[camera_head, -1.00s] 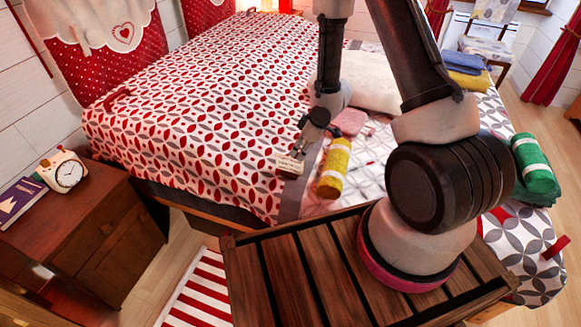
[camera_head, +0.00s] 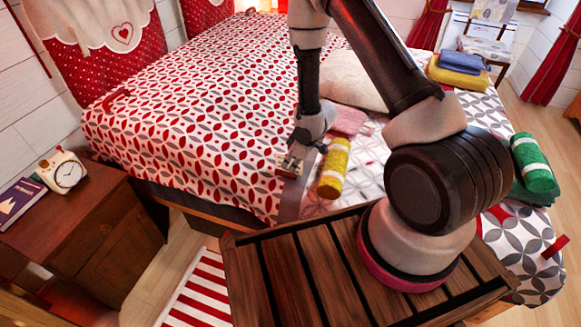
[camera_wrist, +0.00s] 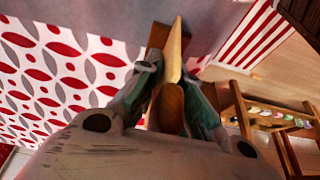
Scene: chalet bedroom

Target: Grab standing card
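The standing card (camera_wrist: 174,50) shows nearly edge-on in the wrist view, a thin tan upright piece beside a brown wooden part that looks like its stand (camera_wrist: 156,36). My gripper (camera_wrist: 172,70) is open, with one finger on each side of the card and narrow gaps seeming to remain. In the head view the card (camera_head: 289,164) is at the near edge of the bed, and my gripper (camera_head: 295,156) is just above it, partly hiding it. The lower part of the card is partly hidden between the fingers.
A yellow roll (camera_head: 334,168) lies just right of the card, with a pink folded cloth (camera_head: 348,121) behind it. A wooden nightstand (camera_head: 90,215) with a clock (camera_head: 62,171) stands at left.

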